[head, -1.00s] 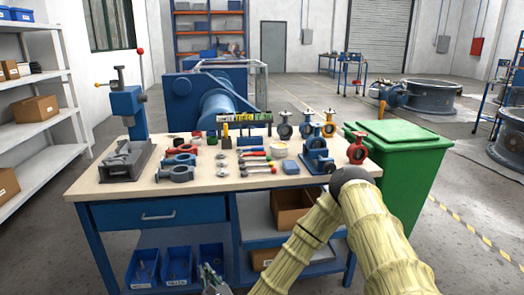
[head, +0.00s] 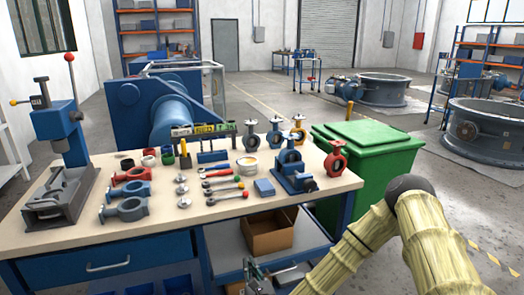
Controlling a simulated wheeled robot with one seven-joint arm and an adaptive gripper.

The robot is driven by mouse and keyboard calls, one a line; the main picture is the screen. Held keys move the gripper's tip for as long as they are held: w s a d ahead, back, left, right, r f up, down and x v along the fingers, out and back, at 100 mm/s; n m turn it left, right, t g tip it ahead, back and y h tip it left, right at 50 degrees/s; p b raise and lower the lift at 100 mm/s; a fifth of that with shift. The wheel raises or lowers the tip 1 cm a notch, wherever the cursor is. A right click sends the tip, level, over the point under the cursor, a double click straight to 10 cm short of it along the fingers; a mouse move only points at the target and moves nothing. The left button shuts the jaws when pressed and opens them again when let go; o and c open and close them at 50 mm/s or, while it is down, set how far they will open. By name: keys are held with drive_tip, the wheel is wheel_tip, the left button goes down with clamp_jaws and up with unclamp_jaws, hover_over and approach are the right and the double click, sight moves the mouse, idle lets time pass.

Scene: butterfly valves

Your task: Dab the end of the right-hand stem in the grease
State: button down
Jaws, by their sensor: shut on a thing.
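My gripper (head: 255,275) is low at the front of the workbench (head: 150,228), below the top's front edge and before the lower shelf. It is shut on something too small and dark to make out. A pale round pot with a yellowish top (head: 248,165), which looks like the grease, stands on the bench right of the middle. I cannot tell which thing is the right-hand stem.
Valve bodies stand behind the pot, with a red one (head: 336,158) at the right. A blue vise-like fixture (head: 292,172) stands at the right front and a lever press (head: 62,130) at the left. A green bin (head: 368,165) stands close right of the bench.

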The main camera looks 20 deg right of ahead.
wheel_tip(320, 180, up, 13)
drive_tip(key=p, duration=1.1)
drive_tip(key=shift+d+f+p, duration=0.1)
drive_tip(key=shift+f+p, duration=0.05)
drive_tip(key=shift+p, duration=0.15)
drive_tip(key=shift+n, duration=0.4)
